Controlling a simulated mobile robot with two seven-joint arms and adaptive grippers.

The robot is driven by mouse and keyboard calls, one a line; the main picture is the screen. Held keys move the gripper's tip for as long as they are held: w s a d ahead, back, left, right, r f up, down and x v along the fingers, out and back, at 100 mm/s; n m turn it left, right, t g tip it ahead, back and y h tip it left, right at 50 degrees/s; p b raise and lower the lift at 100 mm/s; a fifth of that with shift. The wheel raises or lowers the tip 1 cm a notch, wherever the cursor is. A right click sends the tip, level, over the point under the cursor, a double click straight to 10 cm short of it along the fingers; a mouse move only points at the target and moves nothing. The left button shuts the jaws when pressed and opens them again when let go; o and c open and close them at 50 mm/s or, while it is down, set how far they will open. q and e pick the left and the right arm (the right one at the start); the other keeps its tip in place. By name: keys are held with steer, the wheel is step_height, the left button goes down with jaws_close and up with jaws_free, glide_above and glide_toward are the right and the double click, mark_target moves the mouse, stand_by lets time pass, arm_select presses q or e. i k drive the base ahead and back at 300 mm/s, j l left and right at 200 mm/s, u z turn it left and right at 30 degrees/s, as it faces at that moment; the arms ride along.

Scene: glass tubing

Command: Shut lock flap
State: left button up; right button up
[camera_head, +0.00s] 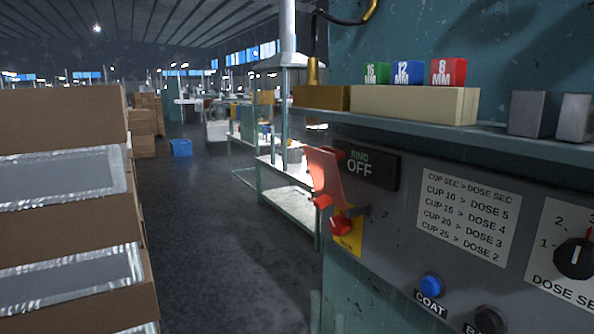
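The lock flap is most likely the red plate (326,178) on the left edge of the grey machine panel. It stands up, slightly tilted, and sticks out from the panel. Red parts (341,224) sit just below it, beside a yellow label (349,242). A dark "RING OFF" style sign (366,168), its first word hard to read, is to its right. Neither of my grippers is in view, so whether they are open or shut is hidden.
Stacked cardboard boxes (62,120) fill the left side. The panel carries a blue COAT button (432,285), a black button (489,320) and a dose knob (575,258). Green, blue and red blocks (448,72) stand on the shelf above. The floor (200,240) between is clear.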

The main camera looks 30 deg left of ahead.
mark_target(322, 165)
steer(key=i+j+u, duration=0.2)
steer(key=j+u, duration=0.25)
steer(key=i+j+u, duration=0.6)
steer(key=j+u, duration=0.25)
steer(key=i+j+u, duration=0.15)
steer(key=i+u, duration=0.3)
steer(key=i+z, duration=0.35)
steer(key=i+j+z, duration=0.2)
steer(key=i+z, duration=0.2)
steer(key=i+j+z, duration=0.35)
steer(key=i+z, duration=0.1)
steer(key=z, duration=0.3)
steer(key=i+z, duration=0.1)
steer(key=z, duration=0.7)
steer(key=i+j+z, duration=0.1)
steer(key=z, duration=0.35)
steer(key=j+z, duration=0.15)
steer(key=z, duration=0.25)
steer(key=i+j, duration=0.05)
